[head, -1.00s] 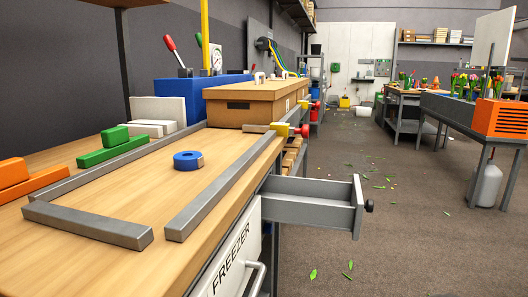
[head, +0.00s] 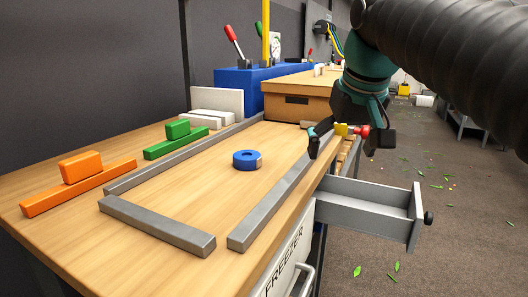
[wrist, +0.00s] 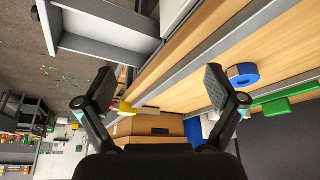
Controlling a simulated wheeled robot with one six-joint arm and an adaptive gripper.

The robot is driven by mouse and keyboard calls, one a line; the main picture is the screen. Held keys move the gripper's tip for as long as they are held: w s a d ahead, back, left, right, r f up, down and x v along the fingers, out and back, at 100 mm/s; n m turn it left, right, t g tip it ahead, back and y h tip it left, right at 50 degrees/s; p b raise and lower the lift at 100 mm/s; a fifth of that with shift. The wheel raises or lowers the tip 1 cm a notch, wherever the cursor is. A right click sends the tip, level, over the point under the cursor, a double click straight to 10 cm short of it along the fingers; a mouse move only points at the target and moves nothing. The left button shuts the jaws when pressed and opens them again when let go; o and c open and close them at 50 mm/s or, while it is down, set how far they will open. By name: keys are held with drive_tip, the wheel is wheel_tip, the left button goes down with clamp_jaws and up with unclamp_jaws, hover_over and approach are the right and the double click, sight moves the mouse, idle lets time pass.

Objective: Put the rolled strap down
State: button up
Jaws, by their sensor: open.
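The rolled strap (head: 247,160) is a blue coil with a pale end. It lies flat on the wooden bench top (head: 200,180), inside the area framed by grey metal bars. It also shows in the wrist view (wrist: 243,75), just beyond the right finger and apart from it. My gripper (head: 345,140) is open and empty. In the head view it hangs at the bench's right edge, to the right of the strap and near the red and yellow fitting. In the wrist view its two fingers (wrist: 160,90) are spread wide with nothing between them.
Orange blocks (head: 80,180) and green blocks (head: 177,138) lie at left. The bench around the strap is clear.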

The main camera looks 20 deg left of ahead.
drive_tip(key=a+r+n+p, duration=0.1)
drive_tip(key=a+r, duration=0.4)
drive_tip(key=a, duration=0.3)
drive_tip(key=n, duration=0.2)
approach(247, 155)
drive_tip(key=shift+g+y, duration=0.3)
drive_tip(key=shift+y, duration=0.1)
drive_tip(key=b+x, duration=0.1)
drive_tip(key=x, duration=0.2)
drive_tip(key=b+x, duration=0.1)
drive_tip(key=x, duration=0.2)
drive_tip(key=b+x, duration=0.2)
drive_tip(key=x, duration=0.1)
drive_tip(key=shift+w+d+f, duration=0.2)
drive_tip(key=shift+w+d, duration=0.05)
drive_tip(key=shift+d, duration=0.1)
drive_tip(key=c, duration=1.4)
